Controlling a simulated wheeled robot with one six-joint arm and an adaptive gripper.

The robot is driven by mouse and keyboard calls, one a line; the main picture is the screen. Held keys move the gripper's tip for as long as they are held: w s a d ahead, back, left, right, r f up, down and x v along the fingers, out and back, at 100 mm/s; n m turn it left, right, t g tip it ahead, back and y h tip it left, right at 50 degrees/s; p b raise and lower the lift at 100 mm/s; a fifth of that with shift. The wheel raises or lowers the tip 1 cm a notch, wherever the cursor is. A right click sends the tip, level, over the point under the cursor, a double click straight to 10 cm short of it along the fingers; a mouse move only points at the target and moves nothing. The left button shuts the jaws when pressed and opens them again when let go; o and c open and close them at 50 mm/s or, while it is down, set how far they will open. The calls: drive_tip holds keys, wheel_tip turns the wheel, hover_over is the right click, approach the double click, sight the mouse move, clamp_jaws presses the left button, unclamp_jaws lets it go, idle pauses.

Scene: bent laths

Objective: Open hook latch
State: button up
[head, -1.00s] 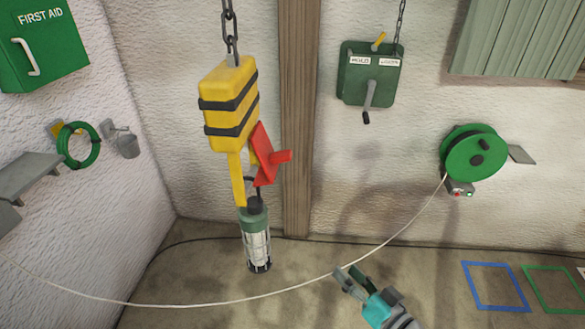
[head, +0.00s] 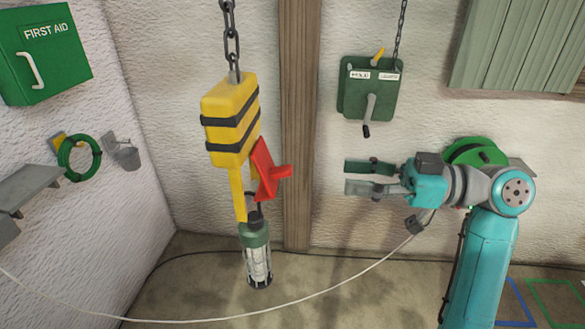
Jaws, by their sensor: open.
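A yellow hook block (head: 231,118) with two black bands hangs from a chain (head: 231,42). Its yellow hook (head: 238,193) reaches down on the left, and a red latch (head: 265,170) with a short tab sits across the hook's right side. A green and clear lantern (head: 256,255) hangs from the hook by a dark loop. My gripper (head: 352,177) is open and empty. It points left, to the right of the red latch tab and apart from it in the picture.
A green winch box (head: 370,90) with a crank is on the back wall. A white cord (head: 300,302) sags across the front, below the lantern. A wooden post (head: 299,130) stands behind the hook. A green first aid box (head: 42,50) is at left.

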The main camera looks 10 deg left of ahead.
sight(292, 170)
drive_tip(key=a, duration=1)
drive_tip(key=shift+w+a+r, duration=0.1)
drive_tip(key=shift+a+r, duration=0.1)
drive_tip(key=shift+a, duration=0.15)
clamp_jaws()
